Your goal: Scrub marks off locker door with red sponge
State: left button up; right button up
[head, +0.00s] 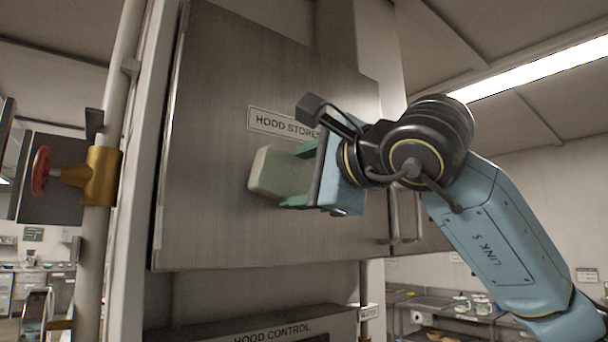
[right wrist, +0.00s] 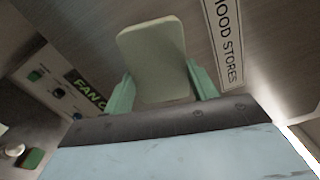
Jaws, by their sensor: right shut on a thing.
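The locker door (head: 225,90) is a brushed grey metal panel with a "HOOD STORES" label; I make out no clear marks on it. My right gripper (head: 300,176) is in front of the door, just below the label. Its green fingers are shut on a pale grey-green sponge (head: 272,171), a rounded block rather than a red one. In the right wrist view the sponge (right wrist: 155,55) stands between the two fingers (right wrist: 162,90), near the door surface (right wrist: 90,25). I cannot tell whether it touches the door. My left gripper is out of view.
A pipe with a red-handled brass valve (head: 102,174) runs up left of the locker. A "HOOD CONTROL" box (head: 255,325) juts out below the door. A door handle (head: 405,225) is right of my gripper. Counters with dishes (head: 465,305) lie far right.

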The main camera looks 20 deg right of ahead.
jog(key=shift+w+a, duration=0.15)
jog(key=shift+w, duration=0.25)
jog(key=shift+w+d+p, duration=0.7)
jog(key=shift+w+d, duration=1.45)
jog(key=shift+d, duration=3.55)
jog(key=shift+s+a+b, duration=0.45)
jog(key=shift+s+a, duration=0.25)
jog(key=shift+a, duration=1.25)
jog(key=shift+s+a+b, duration=0.4)
jog(key=shift+s+a, duration=0.35)
jog(key=shift+a, duration=1.15)
jog(key=shift+s+a+b, duration=0.45)
jog(key=shift+s+a, duration=0.25)
jog(key=shift+a, duration=1.25)
jog(key=shift+d, duration=0.1)
